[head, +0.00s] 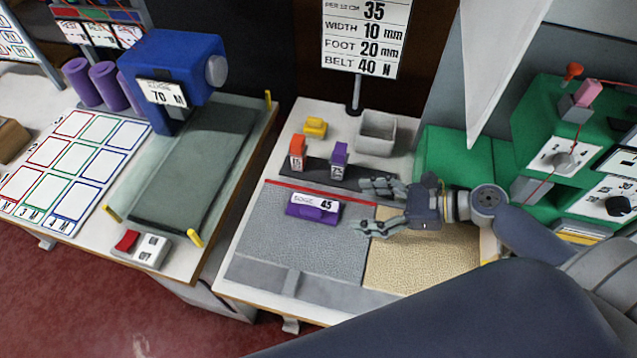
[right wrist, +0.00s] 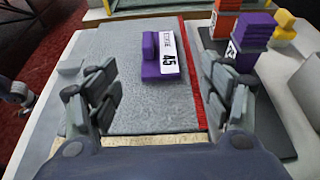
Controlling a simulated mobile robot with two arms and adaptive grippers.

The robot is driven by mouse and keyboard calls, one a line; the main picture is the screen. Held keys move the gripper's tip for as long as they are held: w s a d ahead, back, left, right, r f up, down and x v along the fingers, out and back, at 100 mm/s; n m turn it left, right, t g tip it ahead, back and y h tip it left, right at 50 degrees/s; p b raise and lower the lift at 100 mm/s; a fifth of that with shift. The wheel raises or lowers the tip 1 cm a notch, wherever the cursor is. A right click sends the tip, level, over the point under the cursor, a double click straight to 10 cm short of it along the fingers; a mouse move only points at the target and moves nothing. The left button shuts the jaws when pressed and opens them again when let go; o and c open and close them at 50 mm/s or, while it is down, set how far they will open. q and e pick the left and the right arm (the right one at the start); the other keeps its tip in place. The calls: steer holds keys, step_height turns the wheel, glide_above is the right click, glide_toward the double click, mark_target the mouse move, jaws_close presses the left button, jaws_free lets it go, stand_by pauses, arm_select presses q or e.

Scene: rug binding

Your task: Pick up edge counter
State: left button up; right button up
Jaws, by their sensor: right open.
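The purple edge counter (head: 313,208), with a white label reading EDGE 45, lies on the grey mat (head: 300,240) just below the red strip. My right gripper (head: 372,207) comes in from the right, open and empty, its two fingers pointing at the counter with a gap between. In the right wrist view the counter (right wrist: 158,57) lies ahead of the spread fingers, between their lines, and no finger touches it. My left gripper does not show.
Behind the red strip, a dark tray (head: 325,177) holds an orange block (head: 297,152) and a purple block (head: 339,160). A yellow piece (head: 316,127) and a grey bin (head: 377,133) stand behind. Green machines (head: 560,150) stand right. A blue machine (head: 172,75) stands on the left table.

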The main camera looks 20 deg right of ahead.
mark_target(320, 203)
steer(key=shift+w+d, duration=0.1)
steer(key=shift+w, duration=0.15)
steer(key=shift+w+f, duration=0.1)
steer(key=shift+w, duration=0.2)
steer(key=x, duration=0.4)
steer(key=shift+a+p, duration=0.3)
steer(key=shift+a, duration=0.1)
steer(key=shift+w+a+f, duration=0.1)
steer(key=shift+w+a, duration=0.15)
steer(key=shift+a, duration=0.1)
steer(key=x, duration=0.1)
steer(key=p+x, duration=0.1)
steer(key=x, duration=0.2)
steer(key=shift+s+a+r, duration=0.1)
steer(key=shift+a+r, duration=0.2)
steer(key=shift+a, duration=0.2)
steer(key=shift+a+f, duration=0.2)
steer(key=c, duration=1.2)
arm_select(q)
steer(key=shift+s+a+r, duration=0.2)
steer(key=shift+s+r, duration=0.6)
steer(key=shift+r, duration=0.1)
arm_select(e)
steer(key=shift+c, duration=0.4)
steer(key=shift+r, duration=0.15)
